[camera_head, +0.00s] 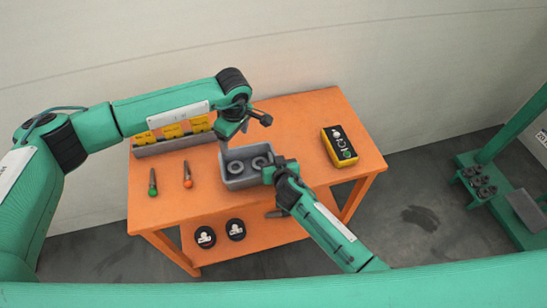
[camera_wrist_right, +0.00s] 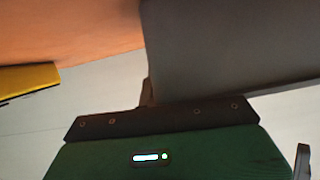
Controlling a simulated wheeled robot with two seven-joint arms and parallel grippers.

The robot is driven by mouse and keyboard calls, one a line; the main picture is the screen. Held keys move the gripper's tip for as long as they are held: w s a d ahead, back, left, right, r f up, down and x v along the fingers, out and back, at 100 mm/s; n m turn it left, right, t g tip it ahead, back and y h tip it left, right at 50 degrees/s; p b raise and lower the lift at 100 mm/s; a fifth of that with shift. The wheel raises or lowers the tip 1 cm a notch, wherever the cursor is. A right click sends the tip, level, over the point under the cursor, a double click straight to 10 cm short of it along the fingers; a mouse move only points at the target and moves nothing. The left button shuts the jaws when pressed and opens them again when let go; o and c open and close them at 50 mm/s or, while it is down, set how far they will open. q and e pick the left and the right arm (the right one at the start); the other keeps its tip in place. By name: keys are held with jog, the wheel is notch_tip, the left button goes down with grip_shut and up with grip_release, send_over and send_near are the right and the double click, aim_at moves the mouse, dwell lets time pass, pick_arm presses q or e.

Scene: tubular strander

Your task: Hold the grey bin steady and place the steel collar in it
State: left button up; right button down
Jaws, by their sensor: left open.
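The grey bin (camera_head: 240,184) stands on the orange table near its front edge. Two grey ring-shaped collars, one on the left (camera_head: 236,168) and one on the right (camera_head: 260,163), lie inside it. I cannot tell which is the steel collar. My left gripper (camera_head: 244,132) is open and empty above the bin's back left side. My right gripper (camera_head: 274,168) is at the bin's right end. In the right wrist view the bin's grey wall (camera_wrist_right: 235,45) fills the upper right, very close; the fingertips are mostly hidden, so their grip on it is unclear.
A grey rack with yellow bins (camera_head: 172,131) stands at the back left of the orange table (camera_head: 290,112). A green-tipped tool (camera_head: 153,183) and an orange-tipped tool (camera_head: 187,175) lie left of the bin. A yellow-black box (camera_head: 339,146) sits at the right.

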jog(key=c, duration=1.6)
grip_release()
jog(key=v, duration=1.2)
jog(key=shift+f, duration=0.1)
